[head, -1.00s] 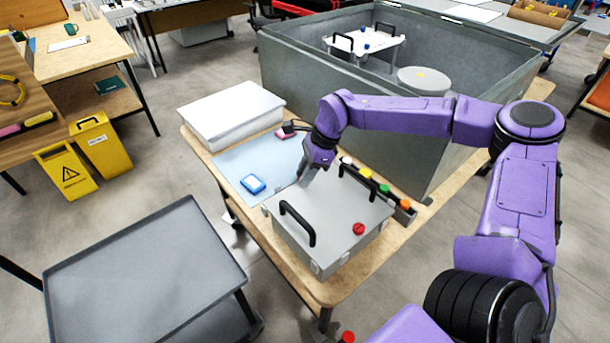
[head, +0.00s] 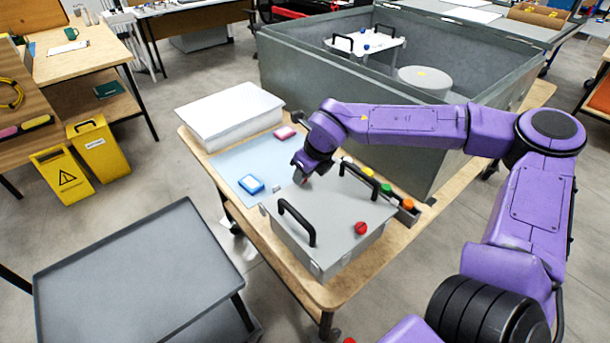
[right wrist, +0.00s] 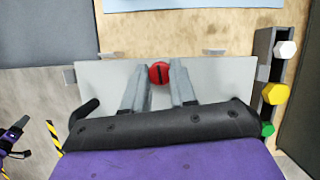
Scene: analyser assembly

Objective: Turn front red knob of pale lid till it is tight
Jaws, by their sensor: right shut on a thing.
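The pale lid (head: 335,215) lies on a box on the wooden table and has two black handles (head: 297,222). One red knob (head: 361,228) stands clear at the lid's near right. Another red knob (right wrist: 159,72) is at the lid's opposite side, with a dark slot across its top. My right gripper (right wrist: 160,78) is shut on this second knob, one finger on each side. In the head view my right gripper (head: 303,178) hides most of that knob. How tight the knob is cannot be seen.
A rack with white, yellow, green and orange knobs (head: 408,204) stands along the lid's right side. A blue-and-white block (head: 251,184) and a pink block (head: 285,133) lie on the light blue mat (head: 228,168). A large grey bin (head: 300,80) stands behind.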

